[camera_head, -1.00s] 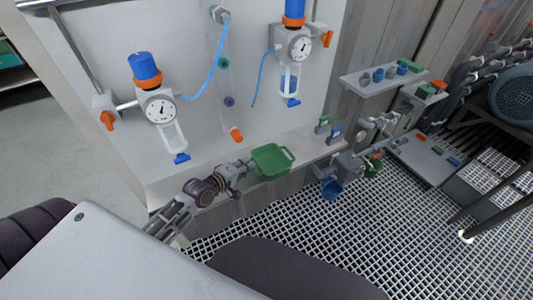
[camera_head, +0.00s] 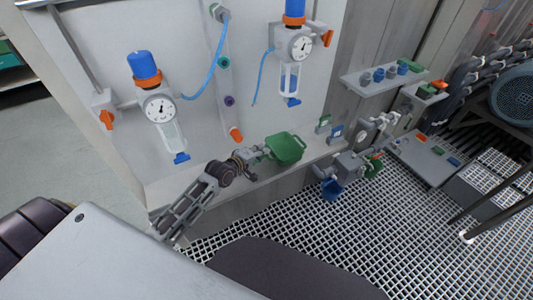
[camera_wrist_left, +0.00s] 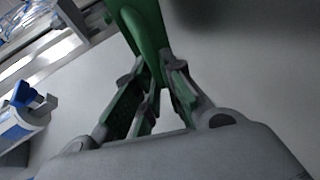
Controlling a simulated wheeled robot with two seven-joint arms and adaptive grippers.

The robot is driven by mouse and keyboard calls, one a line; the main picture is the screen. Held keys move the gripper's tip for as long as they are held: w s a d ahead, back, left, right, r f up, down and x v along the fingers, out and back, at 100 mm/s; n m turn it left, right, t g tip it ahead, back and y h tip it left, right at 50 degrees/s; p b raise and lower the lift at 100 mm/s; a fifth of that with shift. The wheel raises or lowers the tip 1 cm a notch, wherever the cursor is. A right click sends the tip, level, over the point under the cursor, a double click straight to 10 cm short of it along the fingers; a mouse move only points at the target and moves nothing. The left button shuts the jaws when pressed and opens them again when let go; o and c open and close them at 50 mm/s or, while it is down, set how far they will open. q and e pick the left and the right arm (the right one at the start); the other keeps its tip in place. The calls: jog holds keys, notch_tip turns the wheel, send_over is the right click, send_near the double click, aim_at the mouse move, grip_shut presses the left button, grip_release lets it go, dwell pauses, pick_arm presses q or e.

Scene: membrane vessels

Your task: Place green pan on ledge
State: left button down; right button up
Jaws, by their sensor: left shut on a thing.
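The green pan (camera_head: 286,148) is at the right part of the white ledge (camera_head: 312,151) along the foot of the white panel. It looks tilted; I cannot tell whether it touches the ledge. My left gripper (camera_head: 262,153) is shut on the pan's handle at its left side. In the left wrist view the green handle (camera_wrist_left: 144,38) runs between the fingertips (camera_wrist_left: 157,75), and most of the pan is out of view. My right gripper is not in view.
Gauges, including one with a blue knob (camera_head: 160,108), hang on the panel. Grating (camera_head: 290,215) lies below.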

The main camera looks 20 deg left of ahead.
aim_at(268, 146)
pick_arm(q)
jog(key=shift+w+d+r, duration=0.1)
jog(key=shift+w+d, duration=0.05)
jog(key=shift+w, duration=0.45)
jog(key=shift+w+d, duration=0.15)
jog(key=shift+w, duration=0.7)
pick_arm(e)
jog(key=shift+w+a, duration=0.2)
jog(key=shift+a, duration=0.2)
pick_arm(q)
jog(key=shift+w+d, duration=0.1)
